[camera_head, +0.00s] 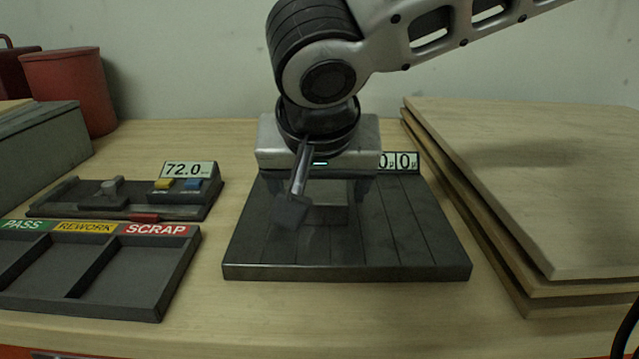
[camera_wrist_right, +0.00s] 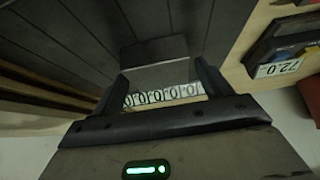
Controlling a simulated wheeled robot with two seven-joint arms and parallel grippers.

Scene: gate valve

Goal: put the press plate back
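My right gripper (camera_head: 300,185) reaches down over a dark grooved slab (camera_head: 420,230). A smooth dark grey square piece shows on the slab beside the finger in the head view (camera_head: 327,220). I cannot tell for sure which piece is the press plate. My left gripper is not in view.
Left are a gauge (camera_head: 188,170) reading 72.0 and a sorting tray (camera_head: 130,285) marked PASS, REWORK and SCRAP. Stacked boards (camera_head: 540,200) lie right. The front table strip is clear.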

